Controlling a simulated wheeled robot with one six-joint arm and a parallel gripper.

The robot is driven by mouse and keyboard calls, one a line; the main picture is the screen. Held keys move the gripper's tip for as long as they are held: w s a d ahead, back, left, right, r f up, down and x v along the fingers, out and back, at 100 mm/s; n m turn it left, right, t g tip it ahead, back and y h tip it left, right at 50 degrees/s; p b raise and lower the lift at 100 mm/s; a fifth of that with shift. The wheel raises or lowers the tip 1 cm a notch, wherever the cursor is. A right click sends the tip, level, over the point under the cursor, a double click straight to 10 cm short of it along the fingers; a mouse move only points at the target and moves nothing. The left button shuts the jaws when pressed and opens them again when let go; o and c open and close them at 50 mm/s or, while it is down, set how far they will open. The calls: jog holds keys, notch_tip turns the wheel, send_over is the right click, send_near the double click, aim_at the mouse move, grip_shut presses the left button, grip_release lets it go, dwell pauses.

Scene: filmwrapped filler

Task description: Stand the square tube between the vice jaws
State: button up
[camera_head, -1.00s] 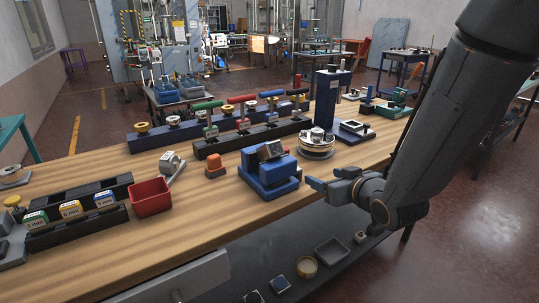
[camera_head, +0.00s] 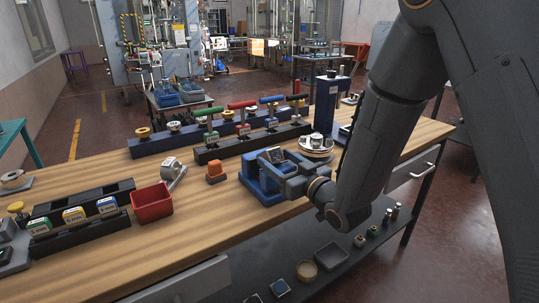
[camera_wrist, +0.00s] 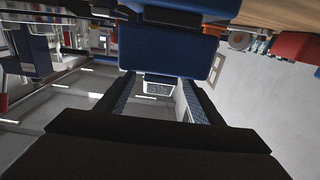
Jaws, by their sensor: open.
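The blue vice (camera_head: 258,186) stands on the bench near its front edge. A small grey, square-ended piece with a dark face (camera_head: 274,154) sits tilted at the top of the vice; it may be the square tube, but I cannot be sure. My gripper (camera_head: 281,169) is level with the upper part of the vice, at its right side, and partly hides it. In the wrist view my gripper (camera_wrist: 160,100) is open. The vice's blue body (camera_wrist: 165,52) fills the top middle there, and a small pale-faced piece (camera_wrist: 158,88) shows between the fingers, contact unclear.
An orange block (camera_head: 216,172), a red bin (camera_head: 152,202) and a grey clamp-like piece (camera_head: 173,172) stand left of the vice. Racks with coloured handles (camera_head: 250,145) line the back. Bare wood lies at front left.

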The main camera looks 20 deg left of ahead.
jog(key=shift+x, duration=0.8)
jog(key=c, duration=1.5)
jog(key=shift+r, duration=0.1)
jog(key=shift+c, duration=0.2)
